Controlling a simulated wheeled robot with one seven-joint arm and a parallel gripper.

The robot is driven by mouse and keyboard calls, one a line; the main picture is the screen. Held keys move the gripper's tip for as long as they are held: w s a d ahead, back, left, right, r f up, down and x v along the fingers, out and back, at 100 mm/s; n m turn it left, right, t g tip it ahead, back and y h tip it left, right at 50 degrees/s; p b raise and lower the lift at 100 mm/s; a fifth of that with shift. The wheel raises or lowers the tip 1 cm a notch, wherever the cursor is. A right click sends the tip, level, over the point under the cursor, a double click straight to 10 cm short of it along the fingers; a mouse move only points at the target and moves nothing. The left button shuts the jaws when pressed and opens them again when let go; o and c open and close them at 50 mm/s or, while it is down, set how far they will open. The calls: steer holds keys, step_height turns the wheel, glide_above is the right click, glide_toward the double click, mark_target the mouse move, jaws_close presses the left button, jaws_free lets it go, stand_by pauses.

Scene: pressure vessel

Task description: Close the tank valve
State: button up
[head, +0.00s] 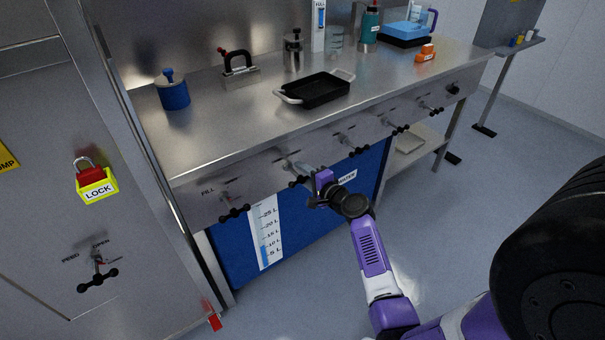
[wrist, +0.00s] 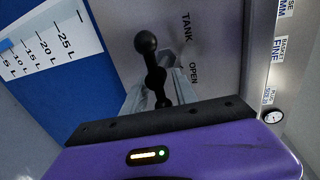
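The tank valve handle (wrist: 150,65) is a black bar with round knobs, in the middle of the wrist view. The words TANK and OPEN stand on the steel panel to its right. In the head view the handle (head: 298,182) is on the bench front, right of the FILL valve, partly behind my gripper. My gripper (head: 306,190) is right at this handle. In the wrist view grey finger-like parts (wrist: 137,97) show on both sides of the handle's lower part. The purple gripper body hides its lower end. I cannot tell whether the fingers touch it.
The FILL valve (head: 233,212) is to the left, and several similar valves continue to the right. A blue tank with a litre scale (head: 268,235) is below the panel. A red and yellow lock (head: 96,184) hangs on the left cabinet. A black tray (head: 318,90) stands on the bench.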

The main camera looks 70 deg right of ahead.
steer(key=v, duration=0.8)
steer(key=shift+w+d, duration=0.1)
stand_by(0.4)
